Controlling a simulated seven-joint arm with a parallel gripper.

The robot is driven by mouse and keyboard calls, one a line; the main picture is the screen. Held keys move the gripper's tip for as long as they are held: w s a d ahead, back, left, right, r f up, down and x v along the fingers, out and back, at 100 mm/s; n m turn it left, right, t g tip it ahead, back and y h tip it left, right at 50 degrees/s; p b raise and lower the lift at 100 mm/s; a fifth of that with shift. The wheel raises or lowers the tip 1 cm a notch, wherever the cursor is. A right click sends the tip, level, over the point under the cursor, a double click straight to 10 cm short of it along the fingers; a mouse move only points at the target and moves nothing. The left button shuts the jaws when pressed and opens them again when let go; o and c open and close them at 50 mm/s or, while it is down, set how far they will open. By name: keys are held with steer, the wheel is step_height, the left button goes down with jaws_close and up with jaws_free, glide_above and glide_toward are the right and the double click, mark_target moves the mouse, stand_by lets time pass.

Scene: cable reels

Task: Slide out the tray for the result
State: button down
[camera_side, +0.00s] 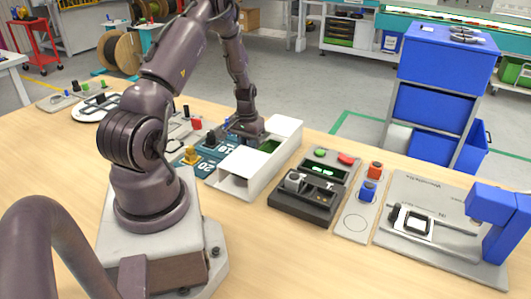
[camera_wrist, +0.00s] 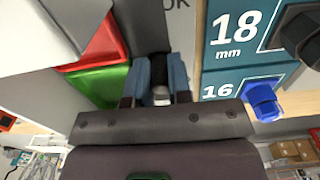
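A long white box (camera_side: 262,170) stands on the table right of my arm in the side view, with an opening at its near end and green inside its far part. In the wrist view, a red part (camera_wrist: 95,48) and a green part (camera_wrist: 97,84) show beside a white wall (camera_wrist: 78,14). My gripper (camera_wrist: 160,72) points down with its two blue-grey fingers apart. Something dark and a small pale piece (camera_wrist: 161,95) show between them; I cannot tell whether the fingers touch either. In the side view, my gripper is low at the box's left edge, its fingertips hidden.
A teal board (camera_wrist: 232,60) marked 18 mm and 16 lies beside my gripper, with a blue knob (camera_wrist: 262,101) and a dark knob (camera_wrist: 303,32). Right of the box stand a dark device (camera_side: 315,188), a button panel (camera_side: 357,212) and a blue-armed fixture (camera_side: 497,215).

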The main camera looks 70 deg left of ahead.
steer(key=shift+s+d, duration=1.9)
steer(key=shift+s, duration=0.05)
steer(key=c, duration=1.1)
jaws_free()
steer(key=shift+w+d, duration=0.1)
steer(key=shift+d, duration=0.05)
step_height(320, 180, up, 7)
steer(key=shift+a, duration=0.2)
